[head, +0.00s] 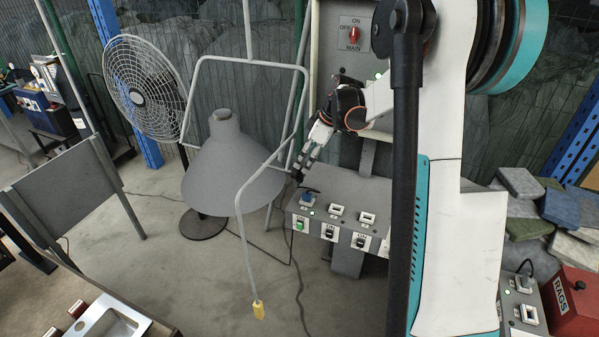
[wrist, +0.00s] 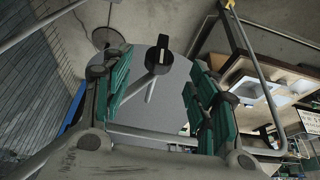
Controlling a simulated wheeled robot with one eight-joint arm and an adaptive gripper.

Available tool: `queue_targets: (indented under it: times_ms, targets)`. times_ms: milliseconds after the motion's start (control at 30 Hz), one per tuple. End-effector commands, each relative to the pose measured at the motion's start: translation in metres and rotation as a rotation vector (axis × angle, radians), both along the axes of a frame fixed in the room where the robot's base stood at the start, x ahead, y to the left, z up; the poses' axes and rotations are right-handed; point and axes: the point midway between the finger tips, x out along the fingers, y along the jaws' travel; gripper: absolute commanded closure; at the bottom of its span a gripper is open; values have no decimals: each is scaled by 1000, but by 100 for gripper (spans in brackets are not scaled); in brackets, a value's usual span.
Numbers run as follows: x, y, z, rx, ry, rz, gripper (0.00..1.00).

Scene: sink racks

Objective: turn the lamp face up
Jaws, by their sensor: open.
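The lamp (head: 228,172) is a grey cone-shaped shade in the head view, narrow neck up and wide rim down, held in a grey tube frame (head: 300,68). A bent rod with a yellow tip (head: 258,310) hangs in front of it. My gripper (head: 303,168) is just right of the shade, close to the frame's right side. In the wrist view my gripper (wrist: 160,97) is open, with green pads apart. A grey surface, apparently the shade (wrist: 165,112), and a dark piece on a rod show between and beyond the pads. Whether anything touches is unclear.
A fan (head: 145,88) stands behind left. A grey switch box (head: 335,215) sits below my gripper, and a main switch panel (head: 350,50) is above. A grey board (head: 75,190) and metal sink (head: 108,322) are at left. Floor below the lamp is mostly clear.

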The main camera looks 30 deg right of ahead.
Motion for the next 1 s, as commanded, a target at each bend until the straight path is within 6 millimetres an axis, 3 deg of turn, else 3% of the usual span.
queue_targets:
  times_ms: [200, 400, 833, 1000]
  targets:
    - [13, 10, -38, 0, 1, 2, 46]
    - [20, 16, -60, 0, 1, 1, 46]
    - [22, 18, -68, 0, 0, 0, 46]
    - [22, 18, -68, 0, 0, 0, 85]
